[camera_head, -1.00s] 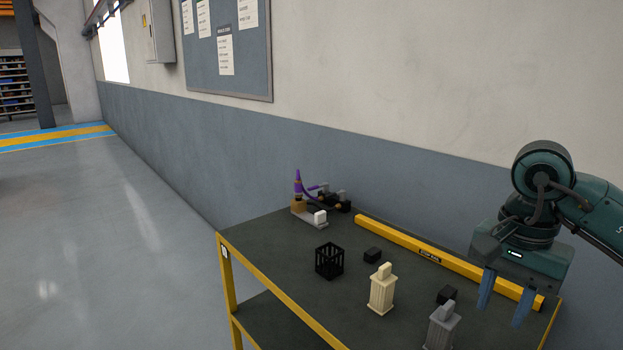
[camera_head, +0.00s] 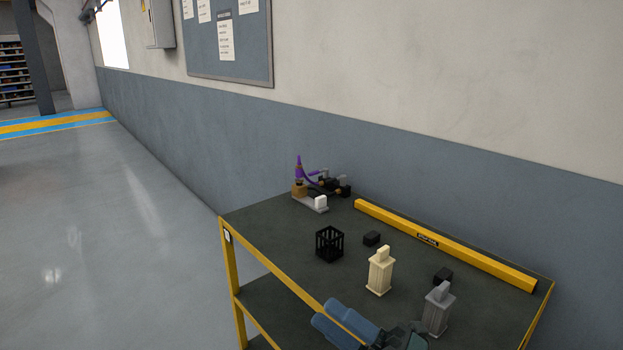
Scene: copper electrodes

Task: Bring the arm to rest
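My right gripper (camera_head: 322,311) shows at the bottom of the head view, low in front of the table's near edge. Its two blue fingers point to the upper left with a narrow gap between them, and nothing shows between them. The rest of my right arm is mostly out of the picture. My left gripper is not in view.
The dark table (camera_head: 270,225) has a yellow frame. On it are a black basket (camera_head: 329,244), a cream block (camera_head: 380,271), a grey block (camera_head: 437,309), small black blocks (camera_head: 371,238), a yellow bar (camera_head: 445,246) and a purple-tipped fixture (camera_head: 299,171). Open floor lies left.

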